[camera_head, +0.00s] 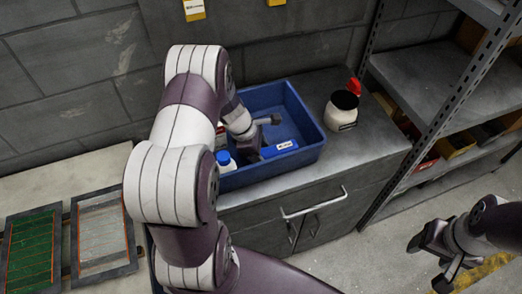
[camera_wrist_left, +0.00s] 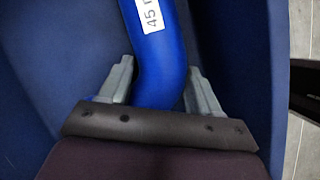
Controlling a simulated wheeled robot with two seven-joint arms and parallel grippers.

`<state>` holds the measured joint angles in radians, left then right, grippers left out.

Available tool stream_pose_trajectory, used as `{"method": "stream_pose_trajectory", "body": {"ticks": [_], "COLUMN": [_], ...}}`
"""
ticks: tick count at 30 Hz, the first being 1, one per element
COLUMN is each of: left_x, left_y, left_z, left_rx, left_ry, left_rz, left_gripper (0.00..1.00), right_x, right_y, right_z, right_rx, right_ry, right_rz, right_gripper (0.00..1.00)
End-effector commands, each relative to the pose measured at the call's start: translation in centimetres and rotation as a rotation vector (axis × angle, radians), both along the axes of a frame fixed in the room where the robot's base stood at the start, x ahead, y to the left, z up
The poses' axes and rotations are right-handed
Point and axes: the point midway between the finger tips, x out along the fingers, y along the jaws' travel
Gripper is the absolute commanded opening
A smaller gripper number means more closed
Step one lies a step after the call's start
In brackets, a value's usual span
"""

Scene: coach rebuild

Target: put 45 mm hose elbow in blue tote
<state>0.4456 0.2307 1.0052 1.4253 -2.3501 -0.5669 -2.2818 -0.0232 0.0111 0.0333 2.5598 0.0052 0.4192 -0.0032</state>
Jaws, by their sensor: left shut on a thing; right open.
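The blue hose elbow (camera_head: 280,148) carries a white label and sits low inside the blue tote (camera_head: 308,122) on the grey cabinet top. In the left wrist view the blue hose elbow (camera_wrist_left: 160,55) runs between the two grey fingers, its label reading "45 m" before it is cut off. My left gripper (camera_head: 262,136) reaches down into the tote and is shut on the elbow; my arm hides part of the tote's left side. The tote's blue wall also shows in the left wrist view (camera_wrist_left: 45,75). I cannot tell if the elbow touches the tote floor. My right gripper (camera_head: 428,260) is open and empty over the floor at the lower right.
A white bottle with a blue cap (camera_head: 224,160) is at the tote's left end, partly hidden. A white jar with a black top (camera_head: 342,112) and a red-topped item stand right of the tote. A metal shelf (camera_head: 450,90) rises at right. Two framed panels (camera_head: 102,228) lie at left.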

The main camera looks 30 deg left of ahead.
Motion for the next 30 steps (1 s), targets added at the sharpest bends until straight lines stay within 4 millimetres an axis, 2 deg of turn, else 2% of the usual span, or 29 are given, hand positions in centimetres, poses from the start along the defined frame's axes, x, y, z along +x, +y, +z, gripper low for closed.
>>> {"method": "stream_pose_trajectory", "body": {"ticks": [7, 8, 10, 17, 20, 21, 23, 30], "left_x": [0.0, -0.1, -0.1, -0.1, 0.0, -0.1, -0.2, -1.7], "left_y": [0.0, 0.0, 0.0, 0.0, 0.0, 0.2, 0.6, 2.7], "left_z": [-0.4, -0.4, -0.3, -0.3, 0.4, 0.5, 1.6, 7.4], "left_rx": [-0.001, -0.001, -0.001, -0.001, 0.000, 0.000, 0.002, 0.003], "left_ry": [0.002, 0.002, 0.002, 0.002, 0.001, -0.001, -0.004, -0.003], "left_rz": [-0.001, -0.001, -0.001, -0.001, 0.000, 0.000, 0.001, 0.001], "left_gripper": [0.25, 0.66, 0.89, 0.89, 0.89, 0.89, 0.89, 0.89], "right_x": [0.0, 0.0, 0.0, 0.0, 0.0, 0.0, 0.0, 0.0], "right_y": [0.0, 0.0, 0.0, 0.0, 0.0, 0.0, 0.0, 0.0], "right_z": [-0.4, -0.4, -0.3, -0.3, 0.3, 0.0, -0.2, -0.9], "right_rx": [0.000, 0.000, 0.000, 0.000, 0.000, 0.000, 0.000, 0.000], "right_ry": [0.000, 0.000, 0.000, 0.000, 0.000, 0.000, 0.000, 0.000], "right_rz": [0.000, 0.000, 0.000, 0.000, 0.000, 0.000, 0.000, 0.000], "right_gripper": [0.63, 0.63, 0.63, 0.63, 0.63, 0.63, 0.63, 0.63]}}
